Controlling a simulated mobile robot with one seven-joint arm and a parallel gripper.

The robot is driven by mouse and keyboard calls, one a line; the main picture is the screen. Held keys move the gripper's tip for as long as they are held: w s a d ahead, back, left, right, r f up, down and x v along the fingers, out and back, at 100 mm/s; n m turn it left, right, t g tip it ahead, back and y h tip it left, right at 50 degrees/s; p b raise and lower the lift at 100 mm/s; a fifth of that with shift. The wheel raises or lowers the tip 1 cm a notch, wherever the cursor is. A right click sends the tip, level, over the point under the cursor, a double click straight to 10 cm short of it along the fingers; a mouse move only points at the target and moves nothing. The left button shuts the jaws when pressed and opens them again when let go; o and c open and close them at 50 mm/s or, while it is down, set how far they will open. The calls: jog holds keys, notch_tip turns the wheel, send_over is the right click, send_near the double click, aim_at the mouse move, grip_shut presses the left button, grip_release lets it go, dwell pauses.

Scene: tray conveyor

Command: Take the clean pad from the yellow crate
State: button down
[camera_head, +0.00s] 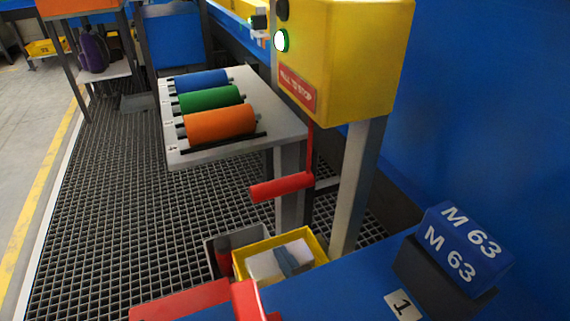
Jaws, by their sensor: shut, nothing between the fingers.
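The yellow crate (318,244) sits low at the bottom centre, beside the foot of the grey post. Inside it lies a flat white pad (262,266), and a blue-grey item (287,261) lies across the white. I cannot tell whether the blue-grey item is a second pad or something else, nor which is clean. The blue surface in front hides the near part of the crate. My gripper is not in view.
A grey bin (212,243) holding a dark red item adjoins the crate's left. A red handle (282,187) hangs above from the yellow stop box (355,60). Red parts (182,303) cross the bottom edge. A roller table (255,146) stands behind; grating at left is clear.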

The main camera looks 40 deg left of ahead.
jog(key=shift+f, duration=0.25)
